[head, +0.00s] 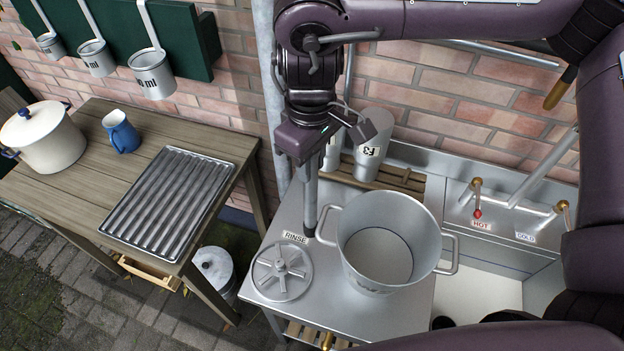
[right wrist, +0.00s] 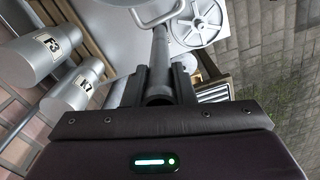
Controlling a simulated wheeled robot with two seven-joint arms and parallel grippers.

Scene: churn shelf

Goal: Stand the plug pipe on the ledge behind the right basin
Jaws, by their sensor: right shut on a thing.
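The plug pipe (head: 311,200), a slim dark grey tube, hangs roughly upright from my right gripper (head: 314,160). Its lower end appears just above or on the steel counter by the RINSE label; I cannot tell if it touches. In the right wrist view the pipe (right wrist: 160,55) runs between the two dark fingers of the right gripper (right wrist: 158,85), which are shut on it. A pale basin (head: 475,292) is at the right, partly hidden by my arm. Behind it is a steel ledge (head: 460,205) with HOT and COLD taps. My left gripper is not in view.
A big steel pot (head: 388,240) with side handles stands right of the pipe, its left handle close to it. A round spoked lid (head: 282,272) lies at the counter's front left. Steel cups (head: 372,145) stand on a wooden rack behind. A wooden table (head: 85,170) is at the left.

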